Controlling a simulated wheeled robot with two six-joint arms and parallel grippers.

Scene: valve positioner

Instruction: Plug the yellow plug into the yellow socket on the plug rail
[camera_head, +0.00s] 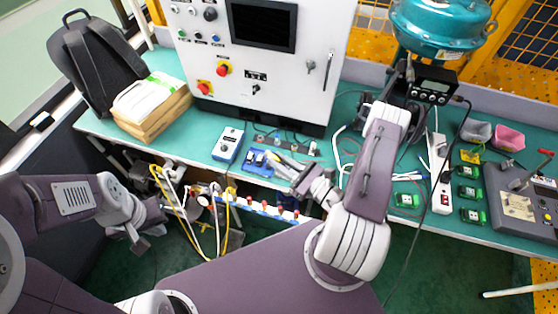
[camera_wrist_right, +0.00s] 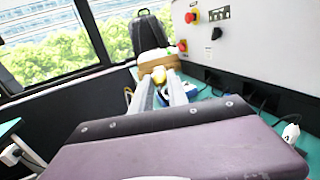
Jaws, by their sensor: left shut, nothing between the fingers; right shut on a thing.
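My right gripper (camera_head: 284,163) reaches in over the table's front edge and is shut on a small yellow piece, which looks like the yellow plug (camera_head: 274,155). In the right wrist view the yellow piece (camera_wrist_right: 158,75) shows at the tips of the two fingers (camera_wrist_right: 162,92). A blue block (camera_head: 257,162) lies just left of the fingertips; I cannot tell whether the plug touches it. A row of small connectors (camera_head: 293,147) lies behind, below the control cabinet. I cannot make out which part is the yellow socket. My left gripper (camera_head: 139,243) is shut and empty, low at the left in front of the table.
The control cabinet (camera_head: 262,70) rises behind. A pipe rail with red and blue fittings (camera_head: 265,208) runs below the table's front edge. A white power strip (camera_head: 440,170) and cables lie to the right.

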